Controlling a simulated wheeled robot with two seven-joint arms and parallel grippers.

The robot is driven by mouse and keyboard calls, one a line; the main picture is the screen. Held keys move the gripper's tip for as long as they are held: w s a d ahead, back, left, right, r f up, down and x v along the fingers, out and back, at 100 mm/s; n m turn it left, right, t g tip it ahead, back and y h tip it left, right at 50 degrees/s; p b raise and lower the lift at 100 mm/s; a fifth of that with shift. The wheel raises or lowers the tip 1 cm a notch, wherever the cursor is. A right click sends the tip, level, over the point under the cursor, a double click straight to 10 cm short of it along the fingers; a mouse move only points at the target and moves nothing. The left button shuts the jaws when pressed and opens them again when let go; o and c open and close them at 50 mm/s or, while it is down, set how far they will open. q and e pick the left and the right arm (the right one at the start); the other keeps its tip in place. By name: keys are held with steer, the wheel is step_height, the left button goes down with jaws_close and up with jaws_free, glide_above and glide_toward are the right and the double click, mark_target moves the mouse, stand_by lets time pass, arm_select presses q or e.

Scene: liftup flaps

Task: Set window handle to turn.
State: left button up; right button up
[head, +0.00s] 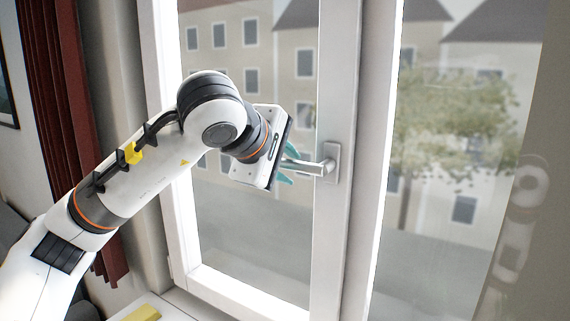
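The window handle (318,167) is a silver lever on a rectangular plate, fixed to the white window frame (337,120). Its lever lies roughly horizontal, pointing left toward my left gripper. My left gripper (288,165) comes in from the left, its teal fingertips above and below the free end of the lever. The fingers look spread apart, with the lever between them; the white gripper body hides part of this area. I cannot tell whether either finger touches the lever. My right gripper is not in view.
The window pane (250,235) looks closed. A dark red curtain (65,60) hangs at the left. A yellow object (142,313) lies on the white sill at the bottom left. A faint reflection of an arm shows in the glass at the right.

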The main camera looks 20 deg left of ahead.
arm_select(q)
steer(key=shift+s+a+r, duration=0.1)
steer(key=shift+s+r, duration=0.2)
steer(key=shift+s, duration=0.1)
steer(key=b+v, duration=0.3)
steer(key=v, duration=0.8)
